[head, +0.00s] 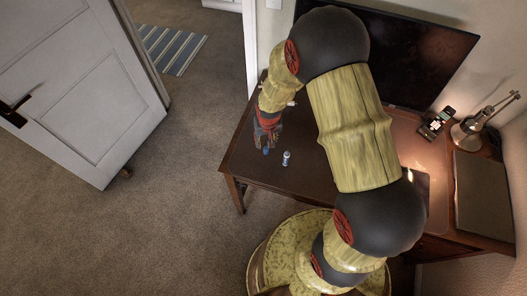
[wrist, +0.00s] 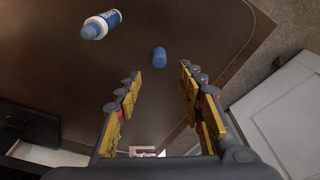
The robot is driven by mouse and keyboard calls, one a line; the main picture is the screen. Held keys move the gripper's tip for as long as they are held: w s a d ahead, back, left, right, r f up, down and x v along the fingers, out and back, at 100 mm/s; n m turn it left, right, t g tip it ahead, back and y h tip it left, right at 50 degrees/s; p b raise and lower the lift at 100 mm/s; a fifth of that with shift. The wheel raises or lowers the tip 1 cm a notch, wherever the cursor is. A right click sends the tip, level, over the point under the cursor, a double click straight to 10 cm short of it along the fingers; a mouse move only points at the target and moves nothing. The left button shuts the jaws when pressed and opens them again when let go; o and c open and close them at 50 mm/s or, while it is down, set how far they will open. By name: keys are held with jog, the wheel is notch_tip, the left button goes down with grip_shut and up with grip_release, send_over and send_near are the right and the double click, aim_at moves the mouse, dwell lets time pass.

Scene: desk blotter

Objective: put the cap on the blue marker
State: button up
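The blue marker (head: 286,159) is a short white and blue piece on the brown desk. In the wrist view the marker (wrist: 103,23) is at the upper left, with a blue label and a blue end; I cannot tell whether it stands or lies. The small blue cap (wrist: 159,57) is on the desk apart from the marker. The cap also shows in the head view (head: 265,151), left of the marker. My gripper (wrist: 160,71) is open and empty. In the wrist view the cap appears between and just beyond its fingertips; the marker is outside them, to the left.
The desk (head: 245,165) has its edge close to the cap. A dark monitor (head: 400,50) stands at the back. A phone (head: 436,123), a lamp (head: 468,135) and a closed laptop (head: 483,195) are at the right. A white door (head: 85,90) stands left of the desk.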

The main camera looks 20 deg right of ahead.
aim_at(266, 148)
jog(key=f, duration=0.3)
jog(key=f+b, duration=0.1)
jog(key=f, duration=0.3)
jog(key=shift+w+d+f, duration=0.1)
jog(key=shift+w+f, duration=0.2)
jog(key=shift+f, duration=0.2)
jog(key=c, duration=0.3)
jog(key=c, duration=0.4)
jog(key=shift+c, duration=0.5)
